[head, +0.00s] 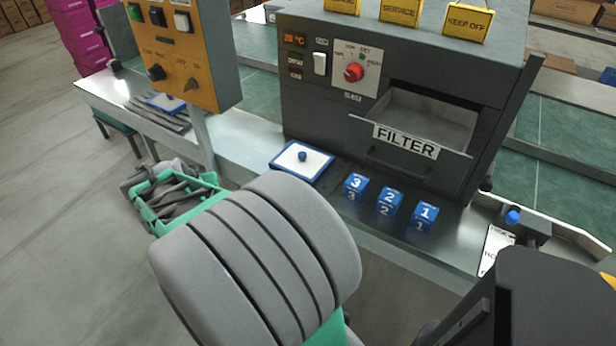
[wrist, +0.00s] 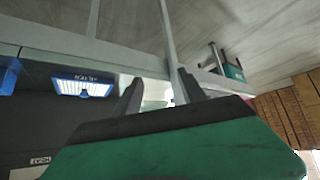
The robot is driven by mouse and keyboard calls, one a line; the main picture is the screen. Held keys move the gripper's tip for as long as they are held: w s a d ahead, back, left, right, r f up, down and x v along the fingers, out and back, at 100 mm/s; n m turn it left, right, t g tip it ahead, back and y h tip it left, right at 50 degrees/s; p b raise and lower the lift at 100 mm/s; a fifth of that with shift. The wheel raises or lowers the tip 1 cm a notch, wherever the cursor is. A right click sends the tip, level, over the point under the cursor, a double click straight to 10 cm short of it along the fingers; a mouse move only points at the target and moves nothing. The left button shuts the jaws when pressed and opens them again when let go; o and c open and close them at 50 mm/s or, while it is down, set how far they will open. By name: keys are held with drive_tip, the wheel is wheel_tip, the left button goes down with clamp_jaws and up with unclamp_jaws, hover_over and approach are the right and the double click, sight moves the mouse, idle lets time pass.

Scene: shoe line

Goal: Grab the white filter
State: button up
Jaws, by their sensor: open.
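The white filter (head: 302,158) is a flat white square with a blue frame and a blue knob. It lies on the metal bench left of the drawer in the head view. The drawer (head: 400,155), labelled FILTER, is pulled out of the dark machine and looks empty inside. In the wrist view my gripper (wrist: 158,90) has its two dark fingers apart with nothing held between them. A blue-framed panel with a pale face (wrist: 82,86) shows left of the fingers; I cannot tell whether it is the filter. My gripper is not clearly seen in the head view.
Blue blocks numbered 3 (head: 356,187), 2 (head: 389,201) and 1 (head: 424,216) stand before the drawer. An orange control panel (head: 185,50) stands at left. A green crate (head: 165,200) of grey parts sits below the bench. My grey arm covers the lower middle.

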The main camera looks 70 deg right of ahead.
drive_tip(key=s+d+f+m+g+h+b, duration=0.1)
drive_tip(key=s+d+f+m+h+b, duration=0.3)
drive_tip(key=d, duration=0.7)
drive_tip(key=m+g+h, duration=0.3)
approach(301, 155)
drive_tip(key=shift+x, duration=1.05)
drive_tip(key=x, duration=0.6)
drive_tip(key=shift+s+d, duration=0.15)
drive_tip(key=shift+d, duration=0.05)
drive_tip(key=shift+d+f, duration=0.15)
drive_tip(key=shift+d, duration=0.2)
drive_tip(key=shift+c, duration=0.4)
clamp_jaws()
